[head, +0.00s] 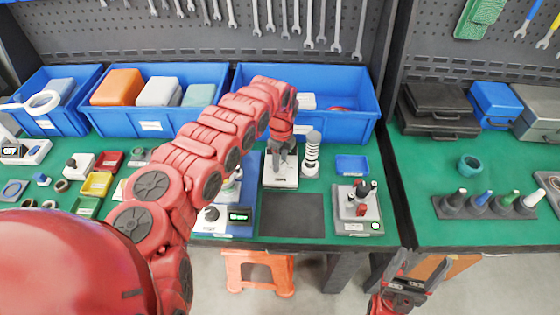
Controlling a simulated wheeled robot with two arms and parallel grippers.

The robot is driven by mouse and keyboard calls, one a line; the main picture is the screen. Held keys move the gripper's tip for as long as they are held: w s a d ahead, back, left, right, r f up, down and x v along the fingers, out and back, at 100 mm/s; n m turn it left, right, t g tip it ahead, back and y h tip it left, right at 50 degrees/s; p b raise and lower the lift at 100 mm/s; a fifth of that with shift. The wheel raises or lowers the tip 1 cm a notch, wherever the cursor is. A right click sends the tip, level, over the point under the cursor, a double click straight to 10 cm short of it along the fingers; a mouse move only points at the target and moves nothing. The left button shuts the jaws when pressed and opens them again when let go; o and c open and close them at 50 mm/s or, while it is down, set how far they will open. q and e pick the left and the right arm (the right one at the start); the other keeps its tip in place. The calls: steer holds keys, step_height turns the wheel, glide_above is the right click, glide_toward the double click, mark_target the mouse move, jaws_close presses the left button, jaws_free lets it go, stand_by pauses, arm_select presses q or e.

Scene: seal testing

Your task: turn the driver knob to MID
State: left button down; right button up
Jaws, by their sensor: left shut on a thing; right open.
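My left arm reaches across the table and its gripper (283,158) points down, shut on a small dark part, apparently the driver knob, on top of a white device (281,183). The fingers cover most of that part, so its pointing direction and any MID mark cannot be read. My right gripper (416,270) is open and empty, low in front of the gap between the two tables, far from the device.
A black-and-white striped cylinder (312,153) stands close right of the device. A dark mat (291,214) lies in front. A grey unit (357,208) with a green light is at the right. A small green-lit display (240,214) is front left. Blue bins (346,122) line the back.

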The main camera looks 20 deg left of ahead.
mark_target(281, 162)
arm_select(q)
steer(key=shift+c, duration=1.9)
jaws_free()
step_height(281, 162, up, 17)
steer(key=b, duration=0.4)
steer(key=shift+w+r, duration=0.2)
steer(key=shift+w, duration=0.2)
steer(key=shift+d, duration=0.1)
